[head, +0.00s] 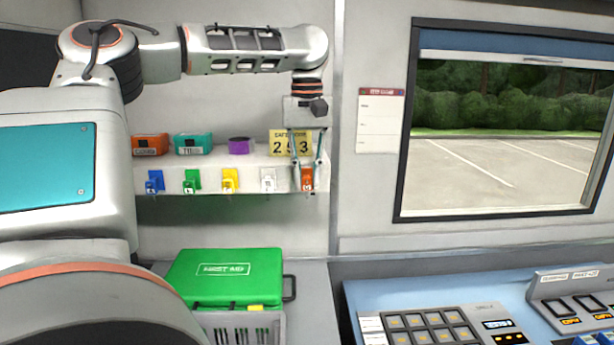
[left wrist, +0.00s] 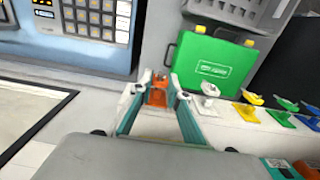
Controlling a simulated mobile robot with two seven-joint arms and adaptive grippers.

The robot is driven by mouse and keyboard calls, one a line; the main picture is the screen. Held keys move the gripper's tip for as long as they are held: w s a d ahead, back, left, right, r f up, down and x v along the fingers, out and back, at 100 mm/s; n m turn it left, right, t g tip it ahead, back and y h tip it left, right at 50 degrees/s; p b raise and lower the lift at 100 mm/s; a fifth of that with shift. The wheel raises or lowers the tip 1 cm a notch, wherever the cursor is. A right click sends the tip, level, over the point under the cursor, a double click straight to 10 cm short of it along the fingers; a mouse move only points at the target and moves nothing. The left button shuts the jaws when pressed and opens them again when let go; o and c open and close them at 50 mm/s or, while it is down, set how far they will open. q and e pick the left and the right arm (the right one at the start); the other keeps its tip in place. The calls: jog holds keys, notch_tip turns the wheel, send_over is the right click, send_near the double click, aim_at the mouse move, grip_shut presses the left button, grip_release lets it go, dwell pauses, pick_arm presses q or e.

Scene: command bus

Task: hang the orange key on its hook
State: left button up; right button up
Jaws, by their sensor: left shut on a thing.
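My left gripper (head: 306,162) points down at the right end of the shelf front and is shut on the orange key (head: 307,180). The orange key also shows between the fingertips in the left wrist view (left wrist: 157,94). It is level with the row of keys and just right of the white key (head: 268,180). Its own hook is hidden behind the key and fingers, and I cannot tell whether the key touches it. My right gripper is not in view.
Blue (head: 154,182), green (head: 191,181) and yellow (head: 229,180) keys hang along the shelf (head: 220,164). Boxes, a purple roll (head: 239,146) and a yellow number sign (head: 290,142) stand on it. A green first aid case (head: 225,278) lies below.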

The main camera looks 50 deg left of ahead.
pick_arm(q)
jog(key=shift+f, duration=0.1)
jog(key=o, duration=1)
